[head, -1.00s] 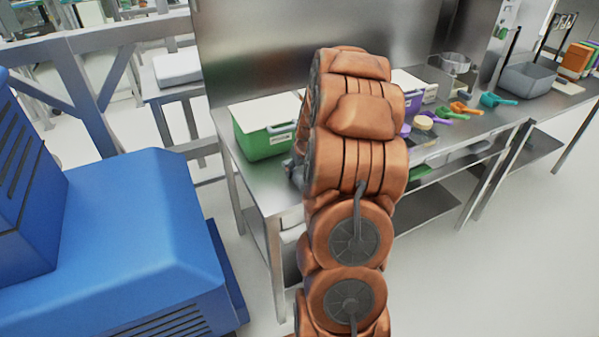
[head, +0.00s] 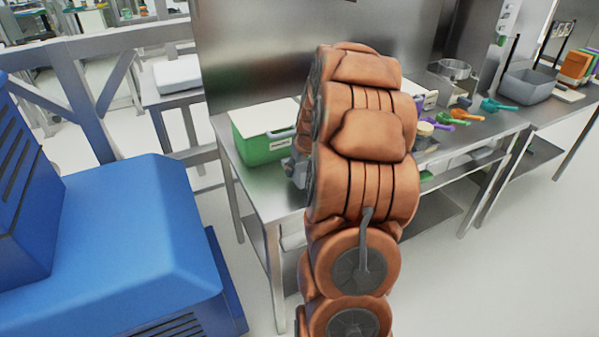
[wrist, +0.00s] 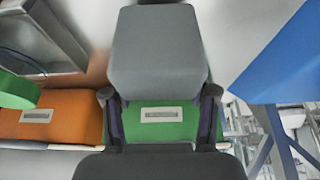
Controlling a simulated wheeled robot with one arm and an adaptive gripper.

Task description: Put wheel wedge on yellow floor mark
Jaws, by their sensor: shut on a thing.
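A plain grey block (wrist: 157,50), its front face sloping, fills the upper middle of the wrist view. It looks like the wheel wedge, though its full shape is cut off and I cannot be sure. My gripper (wrist: 160,96) has one finger at each side of the block's lower end and is shut on it. In the head view my copper-coloured arm hides the gripper and the block. No yellow floor mark shows in either view.
A steel bench (head: 262,199) holds a green bin (head: 265,149) with a white lid, scoops and a grey tub (head: 528,86). A blue machine (head: 120,235) stands left. Green (wrist: 165,127) and orange (wrist: 50,118) labelled surfaces show behind my gripper. Pale floor (head: 500,280) is open at right.

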